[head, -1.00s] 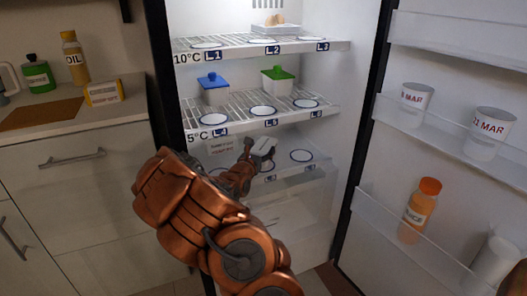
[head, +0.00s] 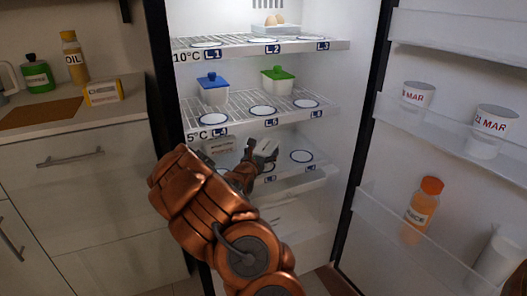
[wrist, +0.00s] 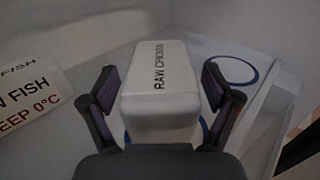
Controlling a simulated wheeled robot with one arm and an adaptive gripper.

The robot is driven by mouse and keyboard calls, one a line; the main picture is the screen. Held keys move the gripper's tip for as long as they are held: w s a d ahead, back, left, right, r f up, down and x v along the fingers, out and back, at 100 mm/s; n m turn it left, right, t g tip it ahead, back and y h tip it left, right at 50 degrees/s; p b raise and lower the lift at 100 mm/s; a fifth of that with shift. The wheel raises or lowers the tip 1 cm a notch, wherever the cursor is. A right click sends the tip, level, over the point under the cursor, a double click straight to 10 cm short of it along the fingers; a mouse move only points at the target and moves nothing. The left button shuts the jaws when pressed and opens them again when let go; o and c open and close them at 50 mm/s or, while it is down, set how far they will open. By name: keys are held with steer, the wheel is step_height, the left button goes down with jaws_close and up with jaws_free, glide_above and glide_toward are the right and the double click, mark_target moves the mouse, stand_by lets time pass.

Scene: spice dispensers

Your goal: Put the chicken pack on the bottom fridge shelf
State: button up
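The chicken pack (wrist: 160,90), a white box lettered "RAW CHICKEN", stands between my gripper's fingers in the wrist view. My gripper (wrist: 160,92) is open, with a finger on each side and narrow gaps showing beside the pack. Part of a blue ring shows at the pack's lower sides, so it appears to stand on a marked spot. In the head view my gripper (head: 262,153) reaches into the fridge at the bottom shelf (head: 318,172), and the pack (head: 266,147) shows pale and small there. My gripper hides part of the shelf.
A raw fish pack (wrist: 35,95) stands left of the chicken pack. An empty ring (wrist: 235,68) lies to its right. The shelf above holds a blue-lidded box (head: 213,93) and a green-lidded box (head: 277,83). The open door (head: 440,160) stands on the right.

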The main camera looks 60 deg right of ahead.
steer(key=shift+r, duration=0.1)
stand_by(0.3)
steer(key=shift+a, duration=0.3)
steer(key=shift+s+a+p, duration=0.35)
steer(key=shift+s+a, duration=0.05)
steer(key=shift+a, duration=1.45)
steer(key=shift+s+a+p, duration=0.35)
steer(key=shift+s+a, duration=0.05)
steer(key=shift+a, duration=1.5)
steer(key=shift+s+a+p, duration=0.35)
steer(key=shift+s+a, duration=0.05)
steer(key=shift+a, duration=1.45)
